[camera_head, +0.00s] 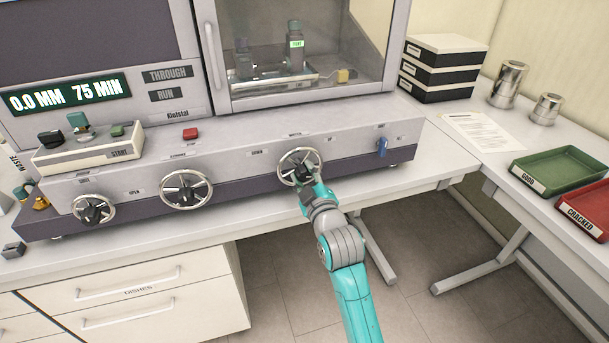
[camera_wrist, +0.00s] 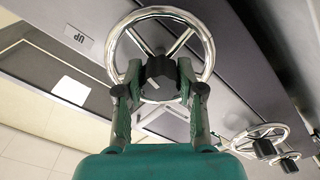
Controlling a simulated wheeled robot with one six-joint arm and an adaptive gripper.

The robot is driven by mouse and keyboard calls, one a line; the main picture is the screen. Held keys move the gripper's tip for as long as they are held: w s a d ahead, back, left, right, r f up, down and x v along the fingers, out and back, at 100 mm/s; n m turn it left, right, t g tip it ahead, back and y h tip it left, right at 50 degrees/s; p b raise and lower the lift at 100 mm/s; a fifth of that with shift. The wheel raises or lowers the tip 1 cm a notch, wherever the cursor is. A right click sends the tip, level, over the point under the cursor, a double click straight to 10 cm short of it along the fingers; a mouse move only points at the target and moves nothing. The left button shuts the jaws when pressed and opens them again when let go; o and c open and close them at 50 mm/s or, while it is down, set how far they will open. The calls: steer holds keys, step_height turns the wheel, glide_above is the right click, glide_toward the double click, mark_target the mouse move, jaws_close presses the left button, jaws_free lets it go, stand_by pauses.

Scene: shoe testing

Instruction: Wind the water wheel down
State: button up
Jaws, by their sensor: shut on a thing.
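The water wheel, by its place the rightmost chrome handwheel (camera_head: 283,160), is on the front of the grey machine. Small plates sit on either side of it; the left one seems to read DOWN. In the wrist view the spoked wheel (camera_wrist: 206,42) faces me with its black hub (camera_wrist: 160,68) in the middle. An upside-down UP plate (camera_wrist: 79,37) shows at upper left there. My gripper (camera_head: 303,182) is at this wheel. Its two fingers (camera_wrist: 159,76) flank the hub, shut on it. The plate above the wheel is too small to read.
Two more handwheels (camera_head: 186,190) (camera_head: 93,209) are to the left. A display (camera_head: 66,94) reads 0.0 MM 75 MIN. A blue lever (camera_head: 382,147) is on the right, and a red button (camera_head: 190,134) is on top. Green and red trays (camera_head: 557,170) (camera_head: 590,208) lie at right.

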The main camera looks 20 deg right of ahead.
steer(key=n, duration=0.4)
steer(key=shift+n, duration=0.3)
steer(key=n, duration=0.4)
stand_by(0.3)
steer(key=o, duration=1.1)
steer(key=shift+o, duration=0.2)
steer(key=shift+s, duration=0.1)
steer(key=s, duration=1.1)
steer(key=shift+s, duration=0.4)
